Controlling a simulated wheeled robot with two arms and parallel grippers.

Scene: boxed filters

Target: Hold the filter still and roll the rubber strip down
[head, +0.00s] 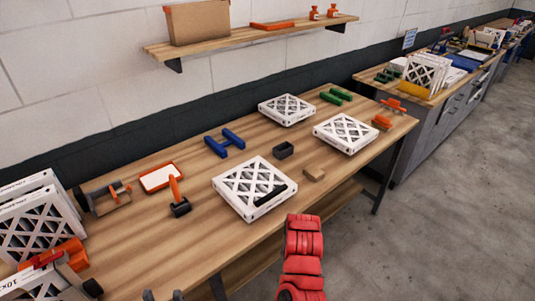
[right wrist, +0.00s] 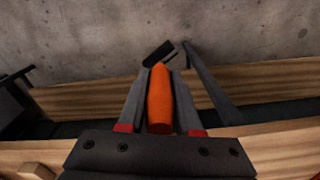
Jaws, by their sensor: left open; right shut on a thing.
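A white-framed filter (head: 240,198) with a diamond lattice lies flat near the table's front edge. A short black strip (head: 271,196) lies across its right part. My left gripper shows only as two dark, parted fingertips (head: 163,296) at the bottom edge of the head view, open, empty and clear of the filter. In the right wrist view my right gripper (right wrist: 160,105) is shut on an orange handle (right wrist: 160,92) with a dark piece (right wrist: 158,53) beyond its tip. In the head view my red right arm reaches the table's front edge; its gripper is hidden.
Two more filters (head: 345,133) (head: 287,109) lie farther back. Boxed filters (head: 38,220) crowd the left end.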

